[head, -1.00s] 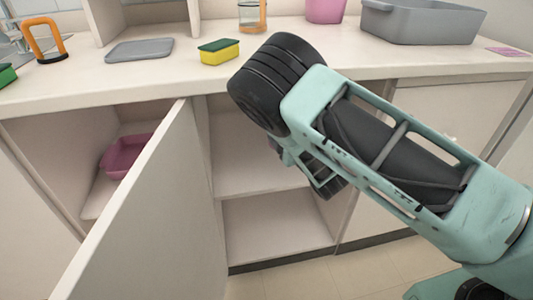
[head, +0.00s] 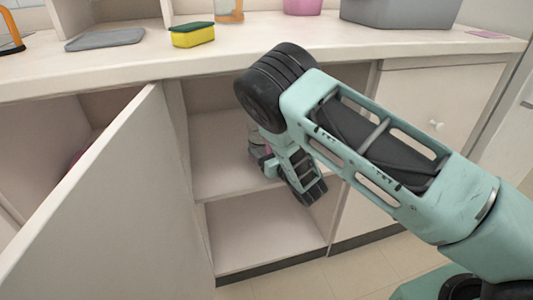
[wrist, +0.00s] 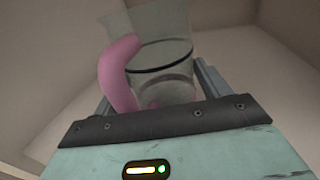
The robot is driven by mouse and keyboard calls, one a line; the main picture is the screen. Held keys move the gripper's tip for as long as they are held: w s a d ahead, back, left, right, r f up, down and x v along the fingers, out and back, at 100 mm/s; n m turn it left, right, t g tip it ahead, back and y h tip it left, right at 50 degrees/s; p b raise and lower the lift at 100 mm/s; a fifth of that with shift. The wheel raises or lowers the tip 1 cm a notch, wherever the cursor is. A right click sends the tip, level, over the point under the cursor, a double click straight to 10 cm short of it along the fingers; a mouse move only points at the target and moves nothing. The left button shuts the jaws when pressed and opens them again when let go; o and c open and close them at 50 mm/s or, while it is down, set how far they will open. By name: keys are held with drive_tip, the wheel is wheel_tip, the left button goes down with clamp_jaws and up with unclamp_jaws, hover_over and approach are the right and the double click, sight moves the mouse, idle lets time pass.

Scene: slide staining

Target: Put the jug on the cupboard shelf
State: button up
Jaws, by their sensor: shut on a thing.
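The jug (wrist: 165,58), clear with a dark band and a pink handle (wrist: 118,75), sits between the fingers of my gripper (wrist: 155,90) in the wrist view. My gripper is shut on it. In the head view my gripper (head: 264,164) is inside the open middle bay of the cupboard, just above the shelf (head: 222,179). Only a small part of the jug (head: 256,136) shows there, partly hidden by my wrist. I cannot tell whether the jug's base touches the shelf.
The open cupboard door (head: 120,215) stands out at the left of the bay. The counter (head: 340,40) above carries a sponge (head: 192,36), a grey mat (head: 105,40) and a grey tub (head: 400,12). The lower compartment (head: 262,230) is empty. The shelf's left part is clear.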

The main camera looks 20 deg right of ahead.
drive_tip(key=shift+f, duration=0.4)
drive_tip(key=o, duration=1)
drive_tip(key=p+v, duration=0.2)
drive_tip(key=v, duration=1)
drive_tip(key=shift+r, duration=0.1)
